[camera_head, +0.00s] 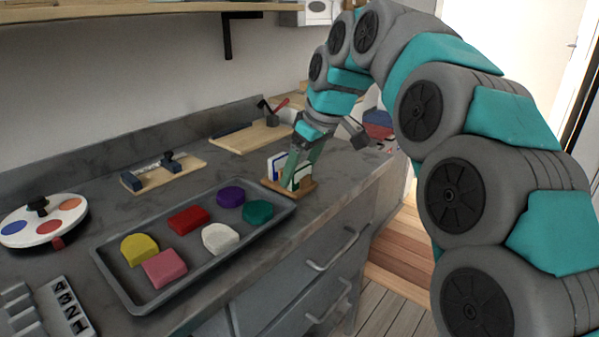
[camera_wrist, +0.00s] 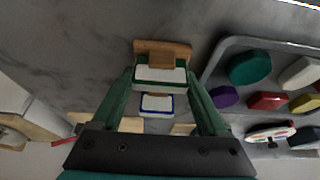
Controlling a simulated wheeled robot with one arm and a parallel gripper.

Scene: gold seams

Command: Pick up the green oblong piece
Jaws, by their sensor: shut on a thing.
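A flat oblong piece with a green edge and white face (camera_head: 301,176) stands upright at a small wooden holder (camera_head: 309,187). In the wrist view the green-edged piece (camera_wrist: 160,76) lies between my two fingertips, with a wooden part of the holder (camera_wrist: 164,48) beside it. My gripper (camera_head: 299,170) points down over the holder and is shut on this piece by its two sides. A similar blue-edged piece (camera_head: 274,166) stands behind it; it also shows in the wrist view (camera_wrist: 157,103), apart from my fingers. I cannot tell whether the green-edged piece has left the holder.
A grey tray (camera_head: 122,287) with several coloured pieces, including a teal-green one (camera_head: 258,212), lies left of the holder. Wooden boards (camera_head: 163,175) with tools lie behind on the counter. A round palette (camera_head: 42,222) is at far left. The counter's front edge and drawers are close.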

